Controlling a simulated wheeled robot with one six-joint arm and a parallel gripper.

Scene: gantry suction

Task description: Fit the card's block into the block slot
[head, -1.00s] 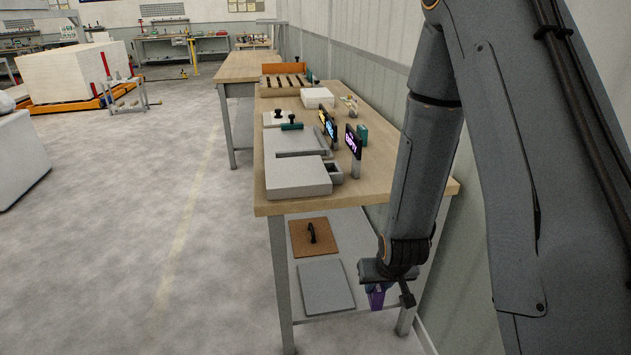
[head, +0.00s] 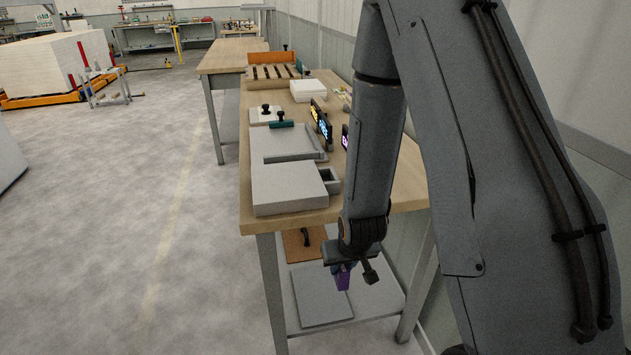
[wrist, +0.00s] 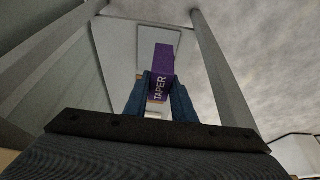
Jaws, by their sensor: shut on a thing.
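My gripper (head: 341,268) is shut on a purple block (head: 343,279) and hangs by the near end of the bench, lower than its top. In the wrist view the purple block (wrist: 163,62), marked "TAPER", sits between the blue fingers of my gripper (wrist: 159,90). Dark upright cards stand on the bench: one with yellow marks (head: 316,112), one with blue marks (head: 325,128), and one with purple marks (head: 345,138), mostly hidden behind my arm. A small open-topped grey box (head: 330,180) stands beside the pale slab; I cannot tell whether it is the block slot.
The wooden bench (head: 228,222) holds a pale slab (head: 285,187), a grey plate (head: 280,143), dark-knobbed pieces, a white box (head: 308,88) and a slotted rack (head: 268,82). A lower shelf holds a grey panel (head: 320,295) and a brown board (head: 302,243).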

